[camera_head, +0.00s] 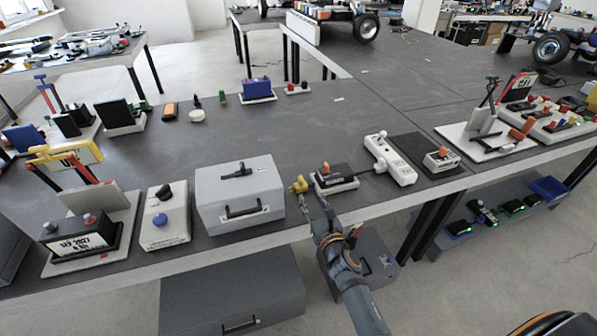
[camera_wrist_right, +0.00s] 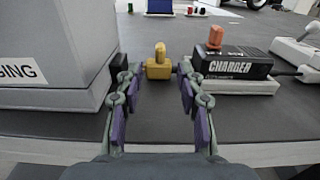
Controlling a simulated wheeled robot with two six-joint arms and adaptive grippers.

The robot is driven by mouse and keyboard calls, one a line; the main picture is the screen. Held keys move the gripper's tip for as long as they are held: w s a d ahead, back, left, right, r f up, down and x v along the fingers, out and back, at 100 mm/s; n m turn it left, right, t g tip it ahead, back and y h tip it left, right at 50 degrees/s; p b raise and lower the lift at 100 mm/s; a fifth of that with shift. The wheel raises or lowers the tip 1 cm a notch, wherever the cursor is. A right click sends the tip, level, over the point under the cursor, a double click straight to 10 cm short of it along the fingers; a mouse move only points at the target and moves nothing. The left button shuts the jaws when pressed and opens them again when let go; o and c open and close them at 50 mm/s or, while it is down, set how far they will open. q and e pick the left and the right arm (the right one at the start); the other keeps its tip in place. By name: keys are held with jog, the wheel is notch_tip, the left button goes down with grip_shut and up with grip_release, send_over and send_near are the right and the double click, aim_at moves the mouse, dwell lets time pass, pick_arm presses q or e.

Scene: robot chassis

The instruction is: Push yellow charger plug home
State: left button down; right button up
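The yellow charger plug (camera_head: 299,187) is near the table's front edge, between the grey box and the black charger. In the right wrist view the yellow plug (camera_wrist_right: 159,66) stands upright straight ahead, between my fingers. My right gripper (camera_head: 312,203) comes in from the front edge and is open, one finger on each side of the plug. In the right wrist view the right gripper (camera_wrist_right: 154,84) shows a gap on the plug's right; contact on its left is unclear. The black charger (camera_wrist_right: 232,63) with an orange plug (camera_wrist_right: 216,37) lies to the right. My left gripper is not in view.
The grey box (camera_head: 240,197) stands close on the left. A white power strip (camera_head: 391,160) lies right of the charger (camera_head: 335,181), with a cable between them. Another orange-plug device (camera_head: 441,157) sits on a dark mat. Behind the yellow plug the tabletop is largely clear.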

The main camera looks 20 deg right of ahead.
aim_at(303, 182)
jog(key=shift+w+r, duration=0.2)
jog(key=shift+w, duration=0.2)
jog(key=w, duration=0.6)
jog(key=w+b, duration=0.1)
jog(key=w, duration=0.2)
jog(key=shift+w+a+f, duration=0.15)
jog(key=shift+w+f, duration=0.1)
jog(key=shift+w, duration=0.05)
grip_shut()
